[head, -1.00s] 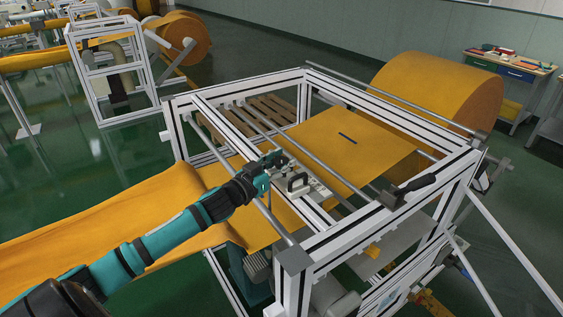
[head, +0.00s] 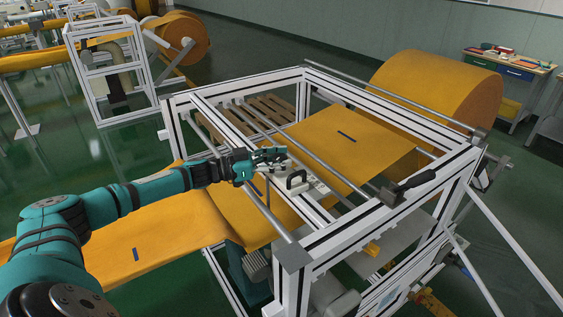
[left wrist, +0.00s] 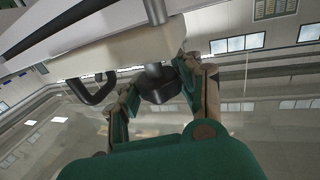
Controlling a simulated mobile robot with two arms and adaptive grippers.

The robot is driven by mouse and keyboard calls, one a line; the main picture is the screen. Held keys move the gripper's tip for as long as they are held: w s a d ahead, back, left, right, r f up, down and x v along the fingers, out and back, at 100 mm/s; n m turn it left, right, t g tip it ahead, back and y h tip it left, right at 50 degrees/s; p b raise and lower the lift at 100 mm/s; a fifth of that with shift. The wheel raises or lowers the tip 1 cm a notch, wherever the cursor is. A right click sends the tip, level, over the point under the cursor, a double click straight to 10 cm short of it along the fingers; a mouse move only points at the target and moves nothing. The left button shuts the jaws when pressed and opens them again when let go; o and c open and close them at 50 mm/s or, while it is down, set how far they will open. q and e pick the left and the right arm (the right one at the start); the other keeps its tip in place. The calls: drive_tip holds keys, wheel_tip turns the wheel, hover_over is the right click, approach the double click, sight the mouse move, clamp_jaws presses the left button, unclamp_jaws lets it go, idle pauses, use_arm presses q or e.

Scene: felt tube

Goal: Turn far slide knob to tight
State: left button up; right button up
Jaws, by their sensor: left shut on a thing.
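The slide (head: 312,186) is a cream carriage with a black U-shaped handle (head: 298,180), on the machine's cross rail. My left gripper (head: 272,156) is at the far end of this slide. In the left wrist view, a dark round knob (left wrist: 158,88) on a short grey stem sits between the fingers of my left gripper (left wrist: 160,95), which are shut on it. The slide's underside (left wrist: 115,55) and the black handle (left wrist: 92,92) also show there. In the head view the fingers hide the knob, and its setting cannot be read. My right gripper is not in view.
The white frame (head: 385,100) with metal rollers surrounds the slide. Orange felt (head: 350,137) runs through it from a large roll (head: 425,85). A workbench (head: 510,70) stands far right.

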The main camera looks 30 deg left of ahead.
use_arm(q)
drive_tip(key=shift+w+a+f+m+g+h+b, duration=0.15)
drive_tip(key=shift+m+g+h+b, duration=0.2)
drive_tip(key=shift+m+g+h, duration=0.2)
drive_tip(key=m+g+h+b, duration=0.2)
drive_tip(key=g+b, duration=0.1)
drive_tip(key=m+g+h+b, duration=0.2)
drive_tip(key=m+g+b, duration=0.1)
drive_tip(key=b, duration=0.1)
drive_tip(key=shift+g+h, duration=0.25)
drive_tip(key=shift+g, duration=0.1)
drive_tip(key=shift+m+g+b, duration=0.65)
drive_tip(key=shift+g+b, duration=0.25)
drive_tip(key=shift+b, duration=0.15)
clamp_jaws()
drive_tip(key=shift+s, duration=0.2)
drive_tip(key=shift+r, duration=0.2)
drive_tip(key=o, duration=1.2)
unclamp_jaws()
drive_tip(key=shift+s, duration=0.1)
drive_tip(key=shift+o, duration=0.2)
